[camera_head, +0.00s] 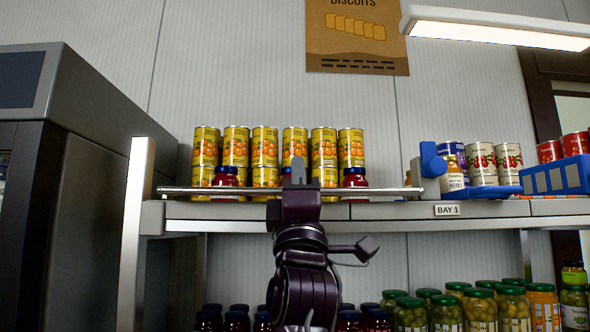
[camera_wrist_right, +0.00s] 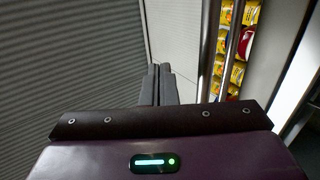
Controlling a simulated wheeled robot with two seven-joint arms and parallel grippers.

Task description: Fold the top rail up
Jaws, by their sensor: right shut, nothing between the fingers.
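The top rail (camera_head: 225,191) is a thin metal bar lying level across the front of the upper shelf, low in front of the cans. It runs from near the left post to beside a blue bracket (camera_head: 430,160). My right gripper (camera_head: 299,170) is shut and empty, its fingers pointing up at the middle of the rail and hiding a short stretch of it. I cannot tell whether it touches the rail. In the right wrist view the shut fingers (camera_wrist_right: 158,72) lie left of a long metal bar (camera_wrist_right: 233,45). My left gripper is out of view.
Yellow cans (camera_head: 236,145) and red jars stand behind the rail. The shelf edge (camera_head: 390,211) bears a BAY 1 label. A blue tray-like piece (camera_head: 555,178) is at right. A grey cabinet (camera_head: 85,160) stands left. Jars fill the lower shelf.

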